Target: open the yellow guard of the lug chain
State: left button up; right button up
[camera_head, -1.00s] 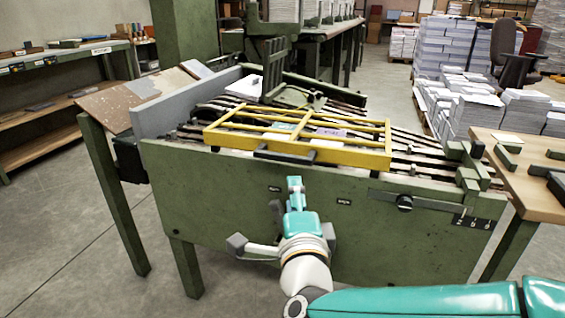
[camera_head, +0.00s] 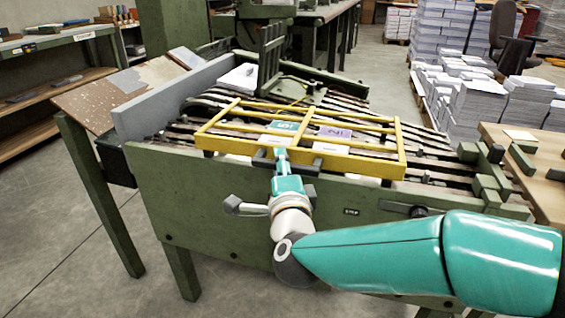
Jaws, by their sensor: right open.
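The yellow guard (camera_head: 357,163) is a barred frame lying flat over the lug chain on top of the green machine (camera_head: 190,200). A dark handle (camera_head: 304,166) sits at the middle of its front bar. My right gripper (camera_head: 281,156) is open at the guard's front bar, overlapping the handle in the picture. Its fingers partly hide the handle, and I cannot tell whether they touch it. Printed sheets, one with a teal patch (camera_head: 282,127) and one with a purple patch (camera_head: 335,132), show between the bars. My left gripper is not in view.
A grey side plate (camera_head: 170,102) stands left of the guard, and a green upright bracket (camera_head: 270,57) stands behind it. A wooden table (camera_head: 545,160) with green blocks is at the right. Paper stacks (camera_head: 480,105) stand beyond. Open floor lies at the left.

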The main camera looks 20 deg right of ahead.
jog(key=shift+s+d, duration=0.1)
jog(key=shift+d, duration=0.15)
jog(key=shift+d, duration=0.1)
jog(key=shift+c, duration=0.9)
grip_shut()
